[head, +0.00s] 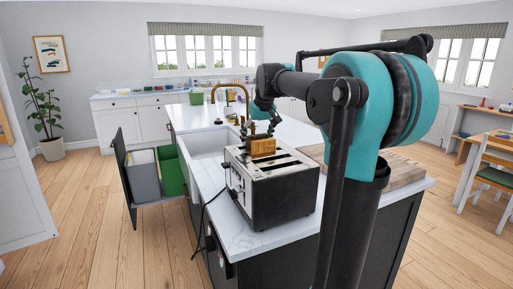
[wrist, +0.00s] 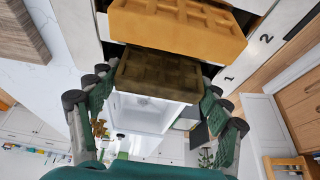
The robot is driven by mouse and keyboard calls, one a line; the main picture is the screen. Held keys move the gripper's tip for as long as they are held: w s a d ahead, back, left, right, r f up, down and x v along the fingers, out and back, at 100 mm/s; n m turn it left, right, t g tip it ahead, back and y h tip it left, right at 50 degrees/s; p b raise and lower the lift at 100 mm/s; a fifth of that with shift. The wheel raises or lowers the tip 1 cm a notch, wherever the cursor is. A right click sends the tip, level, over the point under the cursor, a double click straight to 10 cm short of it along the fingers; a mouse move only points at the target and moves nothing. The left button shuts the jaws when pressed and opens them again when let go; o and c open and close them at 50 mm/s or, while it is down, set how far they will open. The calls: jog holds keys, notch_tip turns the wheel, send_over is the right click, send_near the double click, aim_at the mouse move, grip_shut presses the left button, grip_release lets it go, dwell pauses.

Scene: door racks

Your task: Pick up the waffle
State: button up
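A golden waffle (wrist: 180,28) stands in a slot of the toaster (head: 282,201), across the top of the wrist view. A darker brown waffle (wrist: 158,75) lies just below it in that view, between my spread fingers. In the head view a waffle (head: 263,147) sticks up from the toaster's far part; which of the two it is, I cannot tell. My gripper (wrist: 160,85) is open, one finger at each side edge of the darker waffle. Whether the pads touch its edges is unclear. In the head view my arm partly hides the gripper.
The toaster stands on the white island counter (head: 258,240), its cord (head: 203,222) hanging over the front edge. A sink (head: 206,150) with a brass tap (head: 238,88) lies to the left. A wooden board (head: 400,172) lies to the right. An open bin drawer (head: 143,178) juts out left.

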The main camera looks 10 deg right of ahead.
jog(key=c, duration=0.5)
jog(key=shift+r, duration=0.1)
notch_tip(320, 180, up, 29)
jog(key=shift+r, duration=0.15)
dwell(1.2)
